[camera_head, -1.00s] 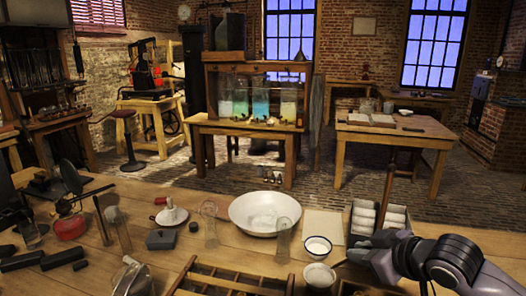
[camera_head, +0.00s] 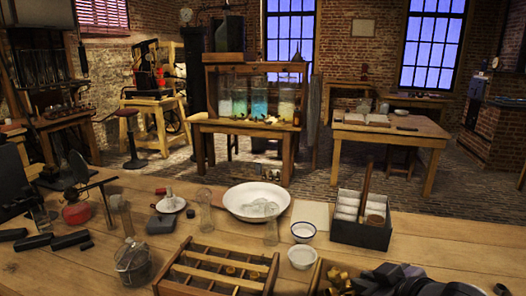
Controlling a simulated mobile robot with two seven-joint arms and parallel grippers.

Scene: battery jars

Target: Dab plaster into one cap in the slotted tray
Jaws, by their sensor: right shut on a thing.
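The slotted tray (camera_head: 215,270) is a wooden frame with slats at the bottom centre. A few small brass-coloured pieces, likely caps (camera_head: 232,270), show in its right part. Two small white bowls stand right of it: a blue-rimmed one (camera_head: 303,231) and a plain one (camera_head: 302,257). Which of the bowls holds plaster I cannot tell. My right gripper (camera_head: 388,275) is at the bottom right, over or beside a wooden box (camera_head: 316,279) with brass-coloured pieces in it. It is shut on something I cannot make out. My left gripper is not in view.
A dark box (camera_head: 360,235) with white rolls and an upright wooden stick (camera_head: 366,183) stands at the right. A wide white basin (camera_head: 235,205), glass cylinders and a lidded glass jar (camera_head: 132,262) stand nearby. Bare tabletop lies at the far right.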

